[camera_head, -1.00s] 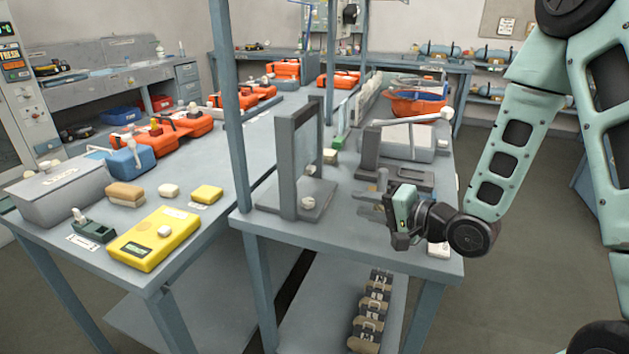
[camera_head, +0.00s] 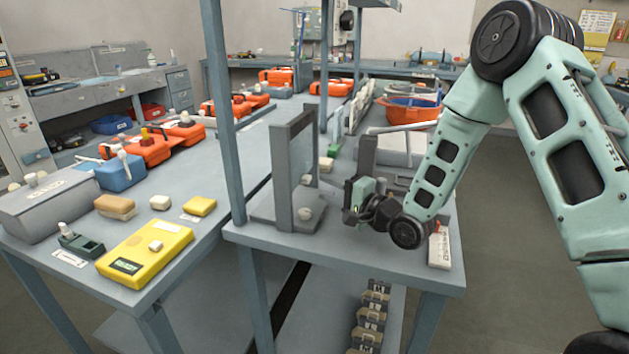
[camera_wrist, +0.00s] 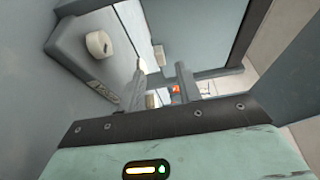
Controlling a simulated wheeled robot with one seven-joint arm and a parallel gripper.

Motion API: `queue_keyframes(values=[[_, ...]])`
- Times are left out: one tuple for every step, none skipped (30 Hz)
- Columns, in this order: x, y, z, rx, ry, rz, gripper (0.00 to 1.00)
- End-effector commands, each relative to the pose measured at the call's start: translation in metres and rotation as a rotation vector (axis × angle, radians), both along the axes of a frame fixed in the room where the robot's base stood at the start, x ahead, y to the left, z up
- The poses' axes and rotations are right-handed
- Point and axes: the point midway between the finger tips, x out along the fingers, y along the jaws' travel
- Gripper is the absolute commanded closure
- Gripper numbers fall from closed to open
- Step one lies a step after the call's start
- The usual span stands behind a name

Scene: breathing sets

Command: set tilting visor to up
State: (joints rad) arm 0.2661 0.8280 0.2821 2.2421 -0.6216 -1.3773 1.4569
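The tilting visor appears to be the clear pane in a thick grey frame (camera_head: 276,168), standing upright on a grey base (camera_head: 262,215) near the table's front. A white round knob (camera_head: 305,213) sits low at its front; a white knob (camera_wrist: 98,43) also shows at the upper left of the wrist view. My gripper (camera_head: 346,214) is just right of the frame, pointing left at it. In the wrist view its two fingers (camera_wrist: 163,88) are apart with nothing held between them. Whether a finger touches the frame cannot be told.
A white labelled block (camera_head: 439,247) lies at the table's right edge. A blue-grey table post (camera_head: 222,110) rises left of the frame. The table's front strip (camera_head: 330,252) is clear.

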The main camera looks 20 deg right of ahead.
Motion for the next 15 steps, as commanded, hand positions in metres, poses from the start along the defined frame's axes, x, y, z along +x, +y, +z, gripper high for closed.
queue_keyframes(values=[[0.008, 0.006, 0.001, -0.001, -0.002, 0.001, 0.65], [0.013, 0.008, 0.001, -0.001, -0.002, 0.001, 0.65], [0.018, 0.012, 0.001, 0.0, -0.001, 0.002, 0.65], [0.022, 0.014, 0.001, -0.001, -0.001, 0.001, 0.65], [0.025, 0.016, 0.001, -0.001, -0.001, 0.001, 0.65], [0.029, 0.018, 0.001, -0.001, -0.001, 0.0, 0.65], [0.032, 0.02, 0.001, 0.0, -0.001, 0.0, 0.65], [0.034, 0.021, 0.001, -0.001, -0.001, 0.0, 0.65], [0.037, 0.023, 0.0, -0.001, 0.0, 0.0, 0.65], [0.038, 0.023, 0.0, -0.001, 0.0, 0.0, 0.65], [0.04, 0.024, 0.0, -0.001, 0.0, -0.001, 0.65], [0.041, 0.025, 0.0, -0.001, 0.0, -0.001, 0.65], [0.041, 0.025, 0.0, -0.001, 0.0, -0.001, 0.65], [0.042, 0.025, 0.0, -0.001, 0.0, -0.001, 0.65], [0.042, 0.025, 0.0, -0.001, 0.001, -0.001, 0.65]])
